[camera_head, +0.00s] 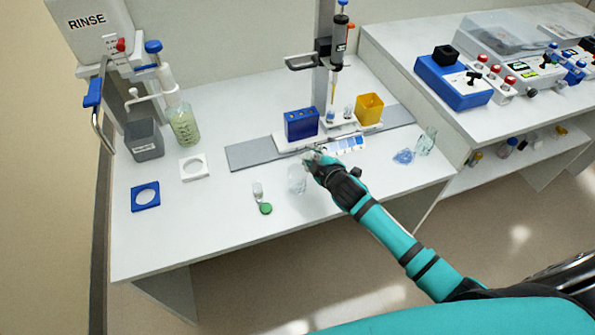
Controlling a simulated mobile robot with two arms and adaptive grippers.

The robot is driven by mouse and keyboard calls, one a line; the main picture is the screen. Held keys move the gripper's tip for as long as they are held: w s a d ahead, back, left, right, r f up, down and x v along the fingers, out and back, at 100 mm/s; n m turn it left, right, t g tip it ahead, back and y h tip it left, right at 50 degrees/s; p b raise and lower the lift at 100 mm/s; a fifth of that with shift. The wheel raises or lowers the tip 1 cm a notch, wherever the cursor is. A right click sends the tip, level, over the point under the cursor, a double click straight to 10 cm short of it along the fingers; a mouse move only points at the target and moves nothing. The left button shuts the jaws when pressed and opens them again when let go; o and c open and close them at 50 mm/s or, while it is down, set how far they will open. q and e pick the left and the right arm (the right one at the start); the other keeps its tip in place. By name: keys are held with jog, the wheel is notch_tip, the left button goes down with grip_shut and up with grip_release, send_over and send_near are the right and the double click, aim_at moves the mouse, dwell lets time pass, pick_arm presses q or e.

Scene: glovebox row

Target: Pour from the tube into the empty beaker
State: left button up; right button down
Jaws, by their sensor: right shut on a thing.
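My right gripper (314,160) comes in from the lower right over the front middle of the white bench. It is shut on a small clear thing that looks like the tube; the fingers hide most of it. A clear glass beaker (297,180) stands just to the left of and below the gripper in the picture and looks empty. I cannot tell whether the held thing touches the beaker's rim. Another clear glass vessel (426,142) is at the right end of the bench. My left gripper is not in view.
A small clear vial (257,190) and a green cap (265,208) are left of the beaker. Behind are a blue rack (301,124), a yellow box (369,108) and a pipette stand (325,60). A green-liquid bottle (183,124) is further left.

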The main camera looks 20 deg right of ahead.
jog(key=shift+f+n+h+b, duration=0.35)
jog(key=shift+n+b, duration=0.15)
jog(key=shift+b, duration=0.45)
dwell(1.1)
jog(key=shift+d+r+n+h+b, duration=0.1)
jog(key=shift+r+n+h+b, duration=0.3)
jog(key=shift+n+b, duration=0.2)
dwell(2.2)
jog(key=shift+r+n+t+h, duration=0.3)
jog(key=shift+r+n+h, duration=0.15)
jog(key=shift+n, duration=0.15)
dwell(2.5)
